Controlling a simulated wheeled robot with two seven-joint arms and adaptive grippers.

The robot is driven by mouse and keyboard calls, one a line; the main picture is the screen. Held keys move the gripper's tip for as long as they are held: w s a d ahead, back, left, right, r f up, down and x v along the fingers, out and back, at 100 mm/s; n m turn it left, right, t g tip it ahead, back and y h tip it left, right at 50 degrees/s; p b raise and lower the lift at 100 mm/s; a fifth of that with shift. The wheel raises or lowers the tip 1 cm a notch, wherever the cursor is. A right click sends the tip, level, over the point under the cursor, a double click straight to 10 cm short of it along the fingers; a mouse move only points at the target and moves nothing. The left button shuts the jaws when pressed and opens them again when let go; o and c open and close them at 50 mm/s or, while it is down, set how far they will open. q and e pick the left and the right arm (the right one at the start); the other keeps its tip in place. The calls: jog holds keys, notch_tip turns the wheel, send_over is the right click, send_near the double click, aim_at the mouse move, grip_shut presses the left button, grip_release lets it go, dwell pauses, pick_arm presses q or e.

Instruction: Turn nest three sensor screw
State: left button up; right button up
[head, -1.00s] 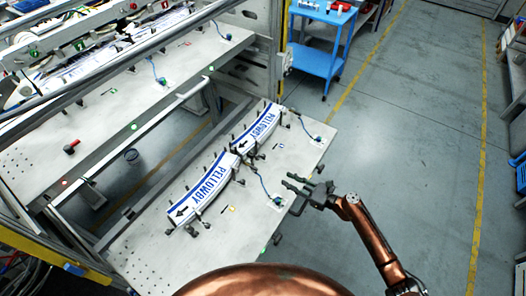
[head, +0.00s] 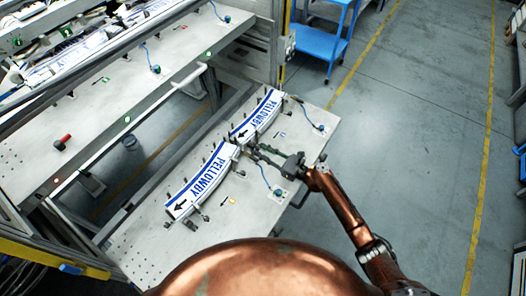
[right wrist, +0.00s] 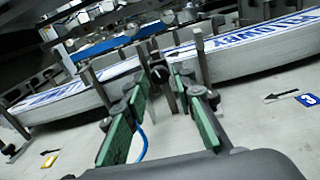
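Two curved white label stacks with blue PELLOWBY print lie end to end on the lower grey plate, a near one (head: 205,178) and a far one (head: 258,115). My right gripper (head: 257,152) is over the plate beside the gap between them, fingers toward the stacks. In the right wrist view my right gripper (right wrist: 162,88) is open, its green pads apart. A small dark knob on a post (right wrist: 159,74) shows just beyond and between the fingertips; contact cannot be told. A blue tag marked 3 (right wrist: 308,99) lies right of the fingers. My left gripper is not in view.
Upright metal posts (right wrist: 202,57) stand along the stacks near the fingers. A blue cable (right wrist: 142,143) runs on the plate below the gripper. A yellow tag (head: 232,201) lies by the near stack. A blue cart (head: 318,55) stands behind; the floor at right is clear.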

jog(key=shift+w, duration=0.1)
grip_shut()
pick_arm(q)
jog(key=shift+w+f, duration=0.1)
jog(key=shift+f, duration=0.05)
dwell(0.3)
